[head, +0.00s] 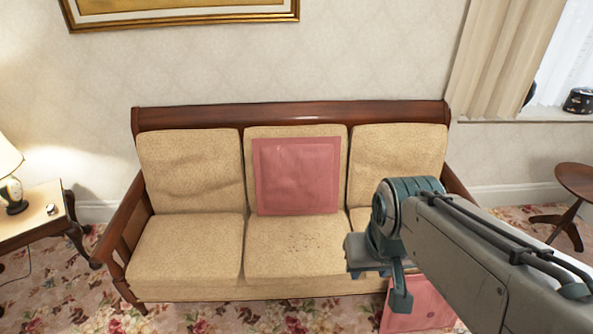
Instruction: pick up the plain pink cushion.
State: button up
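A pink square cushion (299,177) with a slightly darker border leans upright against the middle backrest of the sofa (290,117). Its face looks plain. A second pink piece (428,304), perhaps another cushion, shows low at the right by the sofa's front. It has faint small marks, and my arm hides part of it. My gripper (385,282) is in front of the sofa's right seat, to the right of and lower in the picture than the backrest cushion, apart from it. I cannot tell its opening, and I see nothing held.
The sofa has beige seats and wooden arms. A side table (32,215) with a lamp (10,178) stands at the left. A small round wooden table (575,182) is at the right. Flowered carpet (190,318) lies in front. A gold-framed picture (180,18) hangs above.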

aim_at(293, 175)
jog(key=u, duration=0.35)
jog(key=i, duration=1.55)
jog(key=z, duration=0.35)
